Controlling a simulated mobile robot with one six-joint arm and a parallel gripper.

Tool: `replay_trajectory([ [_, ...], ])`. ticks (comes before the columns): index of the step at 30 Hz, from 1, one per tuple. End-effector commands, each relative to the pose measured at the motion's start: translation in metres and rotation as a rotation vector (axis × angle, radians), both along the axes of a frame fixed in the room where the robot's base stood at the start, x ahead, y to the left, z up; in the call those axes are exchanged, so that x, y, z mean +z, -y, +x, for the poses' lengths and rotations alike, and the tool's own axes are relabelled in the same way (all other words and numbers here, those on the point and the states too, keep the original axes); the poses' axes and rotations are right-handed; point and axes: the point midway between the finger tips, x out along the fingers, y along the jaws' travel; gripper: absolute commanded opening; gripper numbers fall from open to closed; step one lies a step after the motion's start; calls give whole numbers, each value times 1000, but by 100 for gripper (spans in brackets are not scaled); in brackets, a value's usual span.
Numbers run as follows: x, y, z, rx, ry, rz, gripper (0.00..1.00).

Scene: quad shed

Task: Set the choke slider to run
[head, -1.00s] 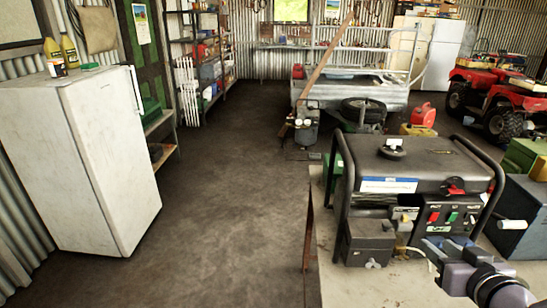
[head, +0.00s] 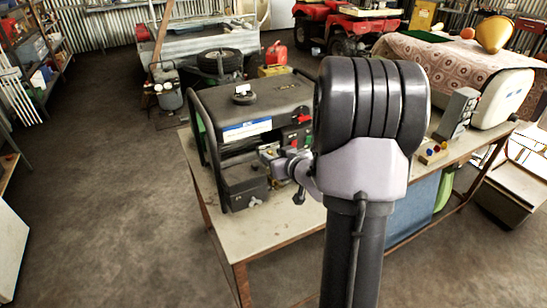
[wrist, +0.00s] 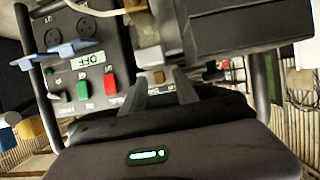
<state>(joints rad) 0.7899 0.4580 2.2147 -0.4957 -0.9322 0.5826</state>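The black generator (head: 255,105) stands on the workbench (head: 215,225), with a red fuel tap (head: 304,118) and a control panel facing my arm. The wrist view shows it inverted, with a display reading OFF (wrist: 84,61) and green and red rocker switches (wrist: 110,84). My gripper (head: 266,152) is at the generator's front, beside the panel. In the wrist view its two dark fingers (wrist: 160,88) are apart. A small tan block (wrist: 157,77) shows between or just beyond the fingertips, and I cannot tell whether it touches them. I cannot make out the choke slider for certain.
My arm blocks the view of the bench's middle. A grey box (head: 459,112) and a small button box (head: 432,152) are on the bench's right. A trailer (head: 205,62) and a red quad bike (head: 345,25) stand behind. The floor at left is clear.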

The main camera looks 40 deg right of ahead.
Motion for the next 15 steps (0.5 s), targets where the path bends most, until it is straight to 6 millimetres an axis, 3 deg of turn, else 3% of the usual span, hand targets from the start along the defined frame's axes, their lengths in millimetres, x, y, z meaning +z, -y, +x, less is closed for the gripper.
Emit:
replay_trajectory([
  [6, 0, 0, 0, 0, 0, 0, 36],
  [12, 0, 0, 0, 0, 0, 0, 0],
  [15, 0, 0, 0, 0, 0, 0, 0],
])
